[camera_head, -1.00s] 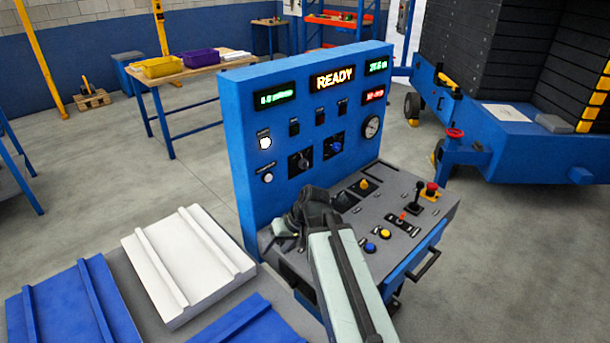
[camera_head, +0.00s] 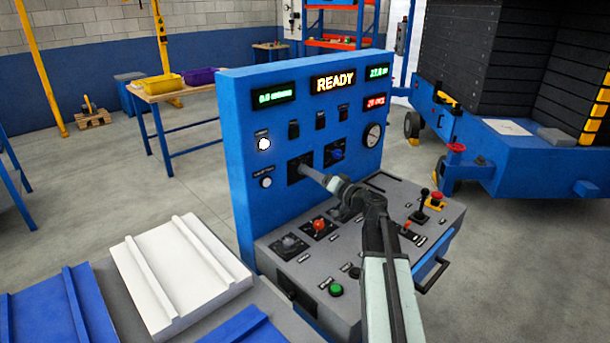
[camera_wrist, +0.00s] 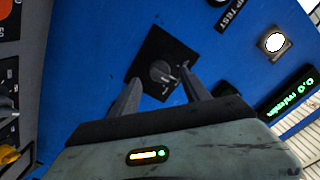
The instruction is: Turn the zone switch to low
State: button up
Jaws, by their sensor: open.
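A rotary switch with a dark knob on a black square plate (camera_head: 294,178) is on the upright blue panel; its label cannot be read. The wrist view shows its grey knob (camera_wrist: 163,72) straight ahead. My gripper (camera_head: 310,172) reaches toward this plate from the right and front and partly covers it. In the wrist view my gripper (camera_wrist: 160,90) is open, one finger on each side of the knob at the plate's lower edge. Contact with the knob cannot be told. A second rotary switch with a blue knob (camera_head: 335,154) sits to its right.
Lit white button (camera_head: 264,144) and another pale button (camera_head: 266,183) lie left of the switch. A gauge (camera_head: 372,134) is at the right. Below my arm, the sloped console carries a red knob (camera_head: 319,225), a green button (camera_head: 336,290) and a joystick (camera_head: 422,204).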

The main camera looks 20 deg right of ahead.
jog(key=x, duration=0.3)
